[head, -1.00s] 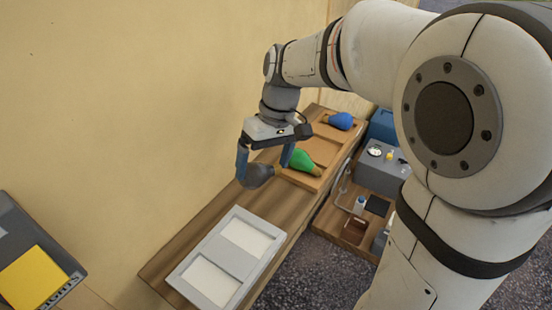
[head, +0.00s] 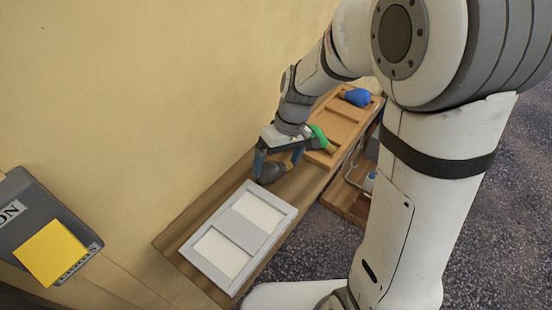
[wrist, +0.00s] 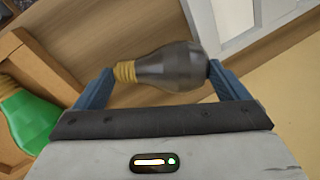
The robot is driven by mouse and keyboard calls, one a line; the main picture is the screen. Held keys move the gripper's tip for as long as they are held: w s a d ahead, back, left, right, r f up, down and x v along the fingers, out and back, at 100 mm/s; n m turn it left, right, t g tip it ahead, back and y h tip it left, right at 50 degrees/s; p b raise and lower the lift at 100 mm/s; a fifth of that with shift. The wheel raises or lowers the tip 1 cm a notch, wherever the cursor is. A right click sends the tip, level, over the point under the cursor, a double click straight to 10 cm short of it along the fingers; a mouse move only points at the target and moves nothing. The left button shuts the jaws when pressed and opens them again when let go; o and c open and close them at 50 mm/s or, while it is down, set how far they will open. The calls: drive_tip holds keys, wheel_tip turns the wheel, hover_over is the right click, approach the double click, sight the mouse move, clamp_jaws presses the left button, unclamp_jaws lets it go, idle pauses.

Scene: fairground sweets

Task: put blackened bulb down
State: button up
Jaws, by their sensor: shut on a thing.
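My gripper (head: 277,167) is shut on the blackened bulb (head: 271,173), a dark grey glass bulb with a brass-coloured screw base. In the wrist view the bulb (wrist: 168,68) lies lengthwise between the two blue fingers, its base at the left finger and its glass at the right. In the head view it is over the wooden shelf (head: 190,235), between the grey-framed white tray (head: 211,265) and the wooden tray (head: 345,128). I cannot tell whether the bulb touches the shelf.
A green bulb (head: 318,135) and a blue bulb (head: 356,97) lie in the wooden tray. The white tray's two compartments look empty. A dark box with a yellow square (head: 50,252) is at the left. The wall runs along the shelf's back.

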drive_tip(key=shift+s, duration=0.1)
drive_tip(key=shift+f, duration=0.15)
drive_tip(key=o, duration=0.4)
